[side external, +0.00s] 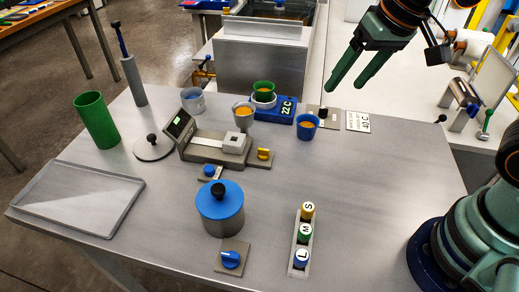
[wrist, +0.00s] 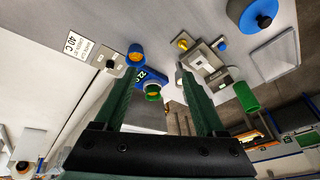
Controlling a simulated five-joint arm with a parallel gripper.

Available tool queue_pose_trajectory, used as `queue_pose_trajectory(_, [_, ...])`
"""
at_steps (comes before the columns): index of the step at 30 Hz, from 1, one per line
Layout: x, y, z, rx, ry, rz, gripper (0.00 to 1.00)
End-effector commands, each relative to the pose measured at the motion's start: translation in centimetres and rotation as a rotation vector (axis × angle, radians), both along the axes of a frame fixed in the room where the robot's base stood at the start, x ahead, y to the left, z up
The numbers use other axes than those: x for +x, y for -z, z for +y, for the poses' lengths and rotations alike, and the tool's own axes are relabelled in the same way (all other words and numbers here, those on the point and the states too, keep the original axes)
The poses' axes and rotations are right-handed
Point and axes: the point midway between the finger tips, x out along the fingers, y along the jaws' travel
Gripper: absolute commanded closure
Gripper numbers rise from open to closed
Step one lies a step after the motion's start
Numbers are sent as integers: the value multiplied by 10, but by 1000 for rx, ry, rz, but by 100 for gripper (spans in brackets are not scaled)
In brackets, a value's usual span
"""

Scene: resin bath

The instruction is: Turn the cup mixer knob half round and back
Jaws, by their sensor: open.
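Several knobs show, and I cannot tell which belongs to the cup mixer. A yellow knob (side external: 264,154) sits on a plate right of the grey device with a white block (side external: 237,143). A small blue knob (side external: 210,170) is in front of that device. A larger blue knob (side external: 231,260) is by the blue-lidded pot (side external: 219,205). A black knob (side external: 323,112) stands beside the 40 C sign (side external: 358,121). My gripper (side external: 346,88) is open and empty, above the back right of the table, apart from every knob. In the wrist view, its fingers (wrist: 158,70) frame the cups.
A green cup (side external: 263,88) rests on the blue 22 C unit (side external: 284,112), with a blue cup (side external: 307,122) to its right. A green cylinder (side external: 96,120) and a tray (side external: 80,197) are at left. A rack (side external: 304,236) holds S, M, L pieces. The right tabletop is clear.

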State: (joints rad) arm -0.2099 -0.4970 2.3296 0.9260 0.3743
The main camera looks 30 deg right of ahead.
Motion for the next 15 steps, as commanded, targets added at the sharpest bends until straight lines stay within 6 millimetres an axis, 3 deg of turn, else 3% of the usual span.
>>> queue_pose_trajectory(1, [5,4,23,23,20,42,28])
queue_pose_trajectory(8, [9,28,123,92,205,209,28])
queue_pose_trajectory(15, [-21,71,227,73,415,341,28])
